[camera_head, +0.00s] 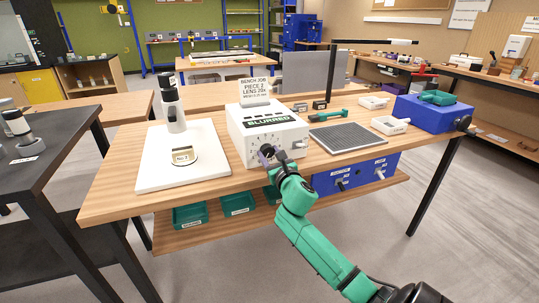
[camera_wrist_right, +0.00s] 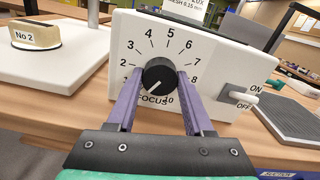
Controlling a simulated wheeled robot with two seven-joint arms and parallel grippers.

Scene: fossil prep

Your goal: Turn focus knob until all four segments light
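The white focus box (camera_head: 245,135) stands on the wooden bench, with a green panel (camera_head: 265,121) reading "BLURRED". Dark segments show above that panel, none visibly lit. The black focus knob (camera_wrist_right: 158,75) is on the box's front, inside a printed number scale; its white pointer mark points down-left. My right gripper (camera_head: 267,152) is at the box front. In the wrist view its purple fingers (camera_wrist_right: 160,80) are on either side of the knob and appear to touch it. My left gripper is not in view.
An ON/OFF switch (camera_wrist_right: 240,95) is right of the knob. A white microscope stand (camera_head: 150,165) with a "No 2" piece (camera_head: 183,157) is left of the box. A grey mesh mat (camera_head: 350,137) and blue box (camera_head: 430,113) are right. A card (camera_head: 254,91) reads "LENS 20x".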

